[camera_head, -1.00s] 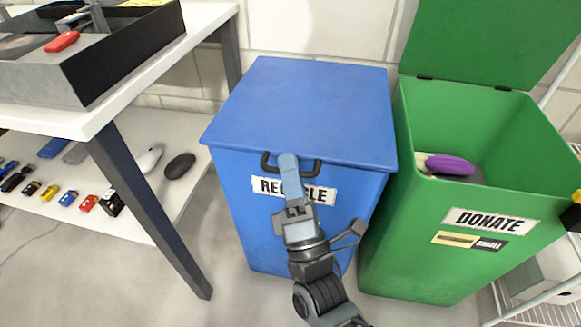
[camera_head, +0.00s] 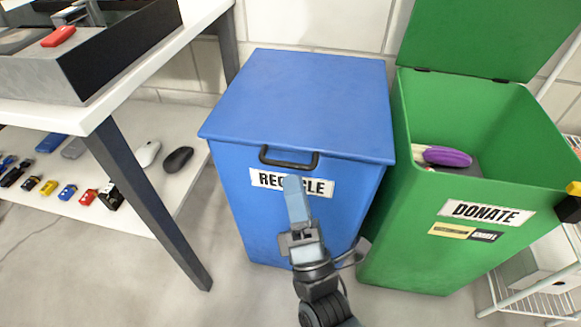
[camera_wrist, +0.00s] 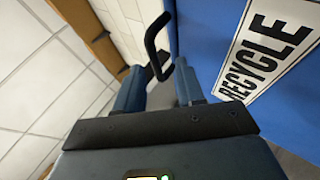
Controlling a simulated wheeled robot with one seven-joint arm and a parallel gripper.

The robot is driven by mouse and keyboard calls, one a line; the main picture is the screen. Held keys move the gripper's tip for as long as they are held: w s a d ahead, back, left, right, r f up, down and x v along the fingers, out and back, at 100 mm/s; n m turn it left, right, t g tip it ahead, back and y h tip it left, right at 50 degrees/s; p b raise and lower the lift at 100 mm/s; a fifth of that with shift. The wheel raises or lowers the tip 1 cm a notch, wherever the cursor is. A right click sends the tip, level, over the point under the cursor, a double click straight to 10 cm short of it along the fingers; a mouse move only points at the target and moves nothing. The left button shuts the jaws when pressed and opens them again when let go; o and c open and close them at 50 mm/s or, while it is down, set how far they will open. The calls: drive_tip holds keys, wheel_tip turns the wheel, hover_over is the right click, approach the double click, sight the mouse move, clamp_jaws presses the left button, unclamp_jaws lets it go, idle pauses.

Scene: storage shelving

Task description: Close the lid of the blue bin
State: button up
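The blue bin (camera_head: 278,215) with the RECYCLE label stands in the middle of the head view. Its blue lid (camera_head: 310,100) lies flat and shut over the top. A black handle (camera_head: 290,158) sits at the lid's front edge; it also shows in the wrist view (camera_wrist: 152,38). My gripper (camera_head: 294,185) is in front of the bin, just below the handle and over the label. In the wrist view my gripper (camera_wrist: 160,82) has its two fingers apart with nothing held, and the handle appears beyond them. Whether a finger touches the bin front I cannot tell.
A green DONATE bin (camera_head: 410,240) with its lid raised stands close on the right, with a purple item (camera_head: 447,156) inside. A white table (camera_head: 100,105) with a dark leg (camera_head: 145,190) is on the left, with small items on its lower shelf.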

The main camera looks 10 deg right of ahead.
drive_tip(key=shift+v, duration=1.65)
drive_tip(key=shift+s+r, duration=0.15)
drive_tip(key=shift+r, duration=0.05)
drive_tip(key=s+d+f+m+g+h, duration=0.1)
drive_tip(key=s+d+f+m+g, duration=0.1)
drive_tip(key=s+d+m, duration=0.5)
drive_tip(key=s+d+f+m+g+h, duration=0.1)
drive_tip(key=s+d+m+g, duration=0.25)
drive_tip(key=s, duration=0.55)
drive_tip(key=s+d+r+m+g+h, duration=0.1)
drive_tip(key=s+d+r+m+g, duration=0.15)
drive_tip(key=s+m, duration=0.5)
drive_tip(key=s+d+r+m+g+h, duration=0.2)
drive_tip(key=s+d+r+m, duration=0.2)
drive_tip(key=s+m, duration=0.3)
wheel_tip(320, 180, up, 30)
drive_tip(key=n+p, duration=0.1)
drive_tip(key=p, duration=2.9)
drive_tip(key=shift+s+a+p, duration=0.3)
drive_tip(key=shift+c, duration=0.3)
